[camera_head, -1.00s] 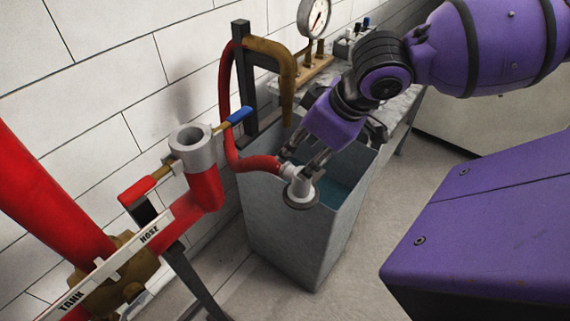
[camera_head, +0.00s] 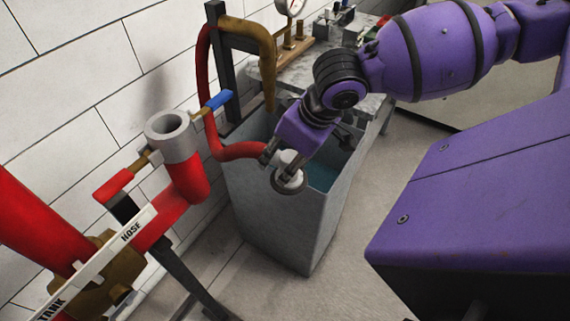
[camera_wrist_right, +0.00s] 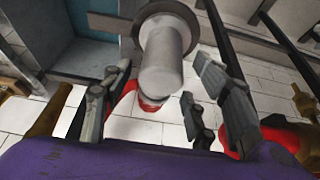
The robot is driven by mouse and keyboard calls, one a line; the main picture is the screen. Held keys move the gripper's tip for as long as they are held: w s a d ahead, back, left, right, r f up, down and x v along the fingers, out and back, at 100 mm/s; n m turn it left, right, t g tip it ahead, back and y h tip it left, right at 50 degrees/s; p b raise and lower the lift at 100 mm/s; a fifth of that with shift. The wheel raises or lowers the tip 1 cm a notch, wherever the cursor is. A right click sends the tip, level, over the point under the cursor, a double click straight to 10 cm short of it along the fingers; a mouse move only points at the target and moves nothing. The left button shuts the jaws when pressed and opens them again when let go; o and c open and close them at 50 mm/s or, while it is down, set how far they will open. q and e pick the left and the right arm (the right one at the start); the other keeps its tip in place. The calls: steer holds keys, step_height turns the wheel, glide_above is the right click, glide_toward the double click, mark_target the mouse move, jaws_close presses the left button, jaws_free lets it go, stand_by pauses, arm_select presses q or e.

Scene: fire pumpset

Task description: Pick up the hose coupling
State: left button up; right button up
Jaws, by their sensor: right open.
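The hose coupling (camera_head: 289,172) is a light grey cylinder with a wide round flange on the end of the red hose (camera_head: 238,151). It hangs at the near rim of the grey water tank (camera_head: 262,215). My right gripper (camera_head: 273,164) is at the coupling, with a finger on either side of it. In the right wrist view the coupling (camera_wrist_right: 165,60) lies between the open fingers of the gripper (camera_wrist_right: 158,98), its flange beyond the fingertips. A gap shows on its right side; contact on the left is unclear. My left gripper is in neither current view.
A grey pipe socket (camera_head: 170,132) on a red elbow, with a blue-handled lever (camera_head: 220,101), stands left of the tank. A black post (camera_head: 222,60) and brown curved pipe (camera_head: 262,45) rise behind it. A bench (camera_head: 375,105) with a gauge (camera_head: 290,6) is behind.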

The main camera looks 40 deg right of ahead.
steer(key=c, duration=0.7)
jaws_close()
arm_select(q)
steer(key=shift+s+d+f, duration=0.1)
steer(key=shift+s+f, duration=0.2)
steer(key=shift+s, duration=0.15)
arm_select(e)
steer(key=shift+r, duration=0.1)
steer(key=shift+w+r, duration=0.1)
steer(key=shift+r, duration=0.2)
step_height(320, 180, up, 9)
steer(key=shift+f+p, duration=0.1)
steer(key=shift+p, duration=0.7)
arm_select(q)
steer(key=w+r+t+p, duration=0.1)
steer(key=w+r+p, duration=0.2)
steer(key=w+r, duration=0.3)
steer(key=shift+d+r+p, duration=0.15)
steer(key=shift+r+p, duration=0.2)
steer(key=shift+r, duration=0.9)
arm_select(e)
step_height(320, 180, up, 7)
steer(key=shift+f, duration=0.15)
